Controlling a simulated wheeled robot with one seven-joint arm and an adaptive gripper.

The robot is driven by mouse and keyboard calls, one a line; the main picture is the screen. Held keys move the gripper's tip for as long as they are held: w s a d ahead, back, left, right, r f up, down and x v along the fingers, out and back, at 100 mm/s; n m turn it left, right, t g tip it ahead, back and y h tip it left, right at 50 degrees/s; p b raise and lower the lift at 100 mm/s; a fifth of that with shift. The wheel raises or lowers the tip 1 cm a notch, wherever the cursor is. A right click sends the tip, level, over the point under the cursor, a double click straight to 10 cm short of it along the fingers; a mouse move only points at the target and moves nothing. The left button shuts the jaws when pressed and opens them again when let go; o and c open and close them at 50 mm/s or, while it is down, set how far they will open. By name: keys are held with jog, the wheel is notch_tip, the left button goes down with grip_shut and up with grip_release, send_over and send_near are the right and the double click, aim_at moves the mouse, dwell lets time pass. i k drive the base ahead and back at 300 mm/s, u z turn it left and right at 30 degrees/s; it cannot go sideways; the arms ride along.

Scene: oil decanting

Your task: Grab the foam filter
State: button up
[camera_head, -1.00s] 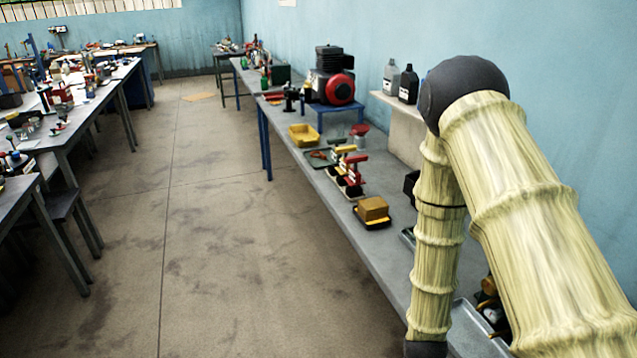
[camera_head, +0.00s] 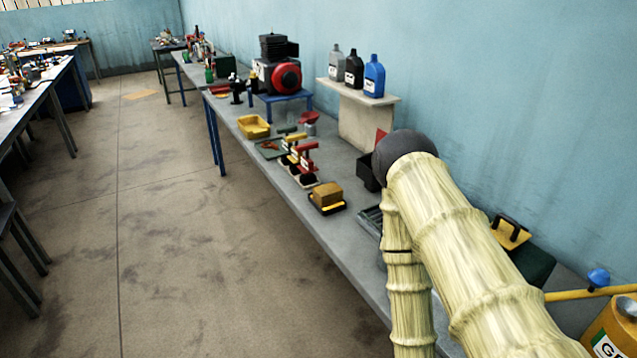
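A tan-brown block that looks like the foam filter (camera_head: 327,191) sits on a small yellow and black holder (camera_head: 322,207) near the front edge of the grey bench (camera_head: 300,222). Nothing touches it except the holder. My arm, in a pale ribbed sleeve, stands in the right of the view, to the right of the block and apart from it. The arm's lower part runs down past the bottom edge, so my gripper is out of view.
Red-handled tools (camera_head: 303,160) and a yellow tray (camera_head: 253,126) stand farther along the bench. A red and black engine (camera_head: 280,75) is behind. Several jugs, including a blue jug (camera_head: 373,77), stand on a shelf. A yellow can (camera_head: 615,330) is at lower right. Open floor lies left.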

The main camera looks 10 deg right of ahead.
aim_at(329, 194)
jog(key=u, duration=1.35)
jog(key=i, duration=2.25)
jog(key=z, duration=2.55)
